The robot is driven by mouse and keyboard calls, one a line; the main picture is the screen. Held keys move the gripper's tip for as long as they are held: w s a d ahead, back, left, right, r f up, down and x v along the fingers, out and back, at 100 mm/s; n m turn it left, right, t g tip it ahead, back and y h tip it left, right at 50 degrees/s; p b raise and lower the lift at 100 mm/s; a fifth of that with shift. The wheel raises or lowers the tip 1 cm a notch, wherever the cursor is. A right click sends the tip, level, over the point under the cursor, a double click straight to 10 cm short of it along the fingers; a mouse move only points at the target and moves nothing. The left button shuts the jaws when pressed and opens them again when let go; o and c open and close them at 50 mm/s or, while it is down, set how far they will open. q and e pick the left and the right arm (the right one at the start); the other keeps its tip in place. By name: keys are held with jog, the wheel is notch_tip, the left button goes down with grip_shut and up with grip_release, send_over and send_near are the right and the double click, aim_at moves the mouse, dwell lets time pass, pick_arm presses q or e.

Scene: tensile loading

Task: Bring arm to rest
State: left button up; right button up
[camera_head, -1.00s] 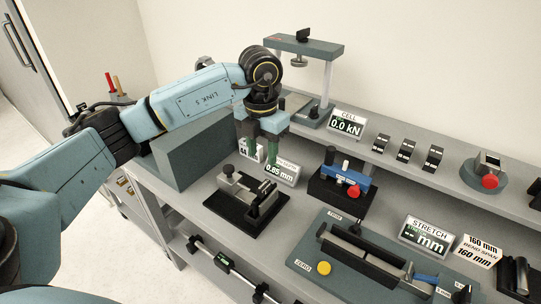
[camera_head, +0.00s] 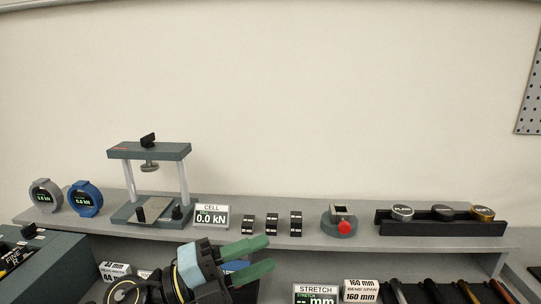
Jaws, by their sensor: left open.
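My left gripper (camera_head: 268,253) shows at the bottom middle, in front of the bench shelf. Its two green fingers point to the right and stand apart, with nothing between them. The black wrist (camera_head: 135,291) of the same arm is partly cut off by the bottom edge. A blue thing behind the fingers is mostly hidden. My right gripper is not in view.
On the shelf (camera_head: 370,243) stand a press frame (camera_head: 150,152), a CELL display (camera_head: 211,216) reading 0.0 kN, several black blocks, a red-button unit (camera_head: 343,226) and a black rack (camera_head: 440,228). A STRETCH display (camera_head: 315,292) is below.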

pick_arm(q)
jog(key=w+a+f+n+t+y, duration=0.1)
jog(key=w+a+n+t+y, duration=0.1)
jog(key=a+n+t+y, duration=0.6)
jog(key=w+a+f+n+t+y, duration=0.1)
jog(key=w+a+n+t+y, duration=0.15)
jog(key=n+t, duration=0.6)
jog(key=s+a+f+n+g+y, duration=0.2)
jog(key=a+f+n+g+y, duration=0.2)
jog(key=f+n+y, duration=0.15)
jog(key=s+a+f+n+g+y, duration=0.3)
jog(key=f+n+g+y, duration=0.1)
jog(key=f+n, duration=0.2)
jog(key=s+a+f+n+g, duration=0.1)
jog(key=s+f+n+g, duration=0.1)
jog(key=s+f+g, duration=0.7)
jog(key=s+a+f+n+g, duration=0.1)
jog(key=s+f+g, duration=0.35)
jog(key=s, duration=0.75)
notch_tip(320, 180, down, 26)
jog(key=s, duration=0.1)
jog(key=s+a+f+b, duration=0.1)
jog(key=s+a+f, duration=0.1)
jog(key=s+f, duration=1.4)
jog(key=shift+s+a, duration=0.4)
jog(key=shift+s, duration=0.1)
jog(key=shift+s, duration=0.1)
jog(key=shift+c, duration=0.6)
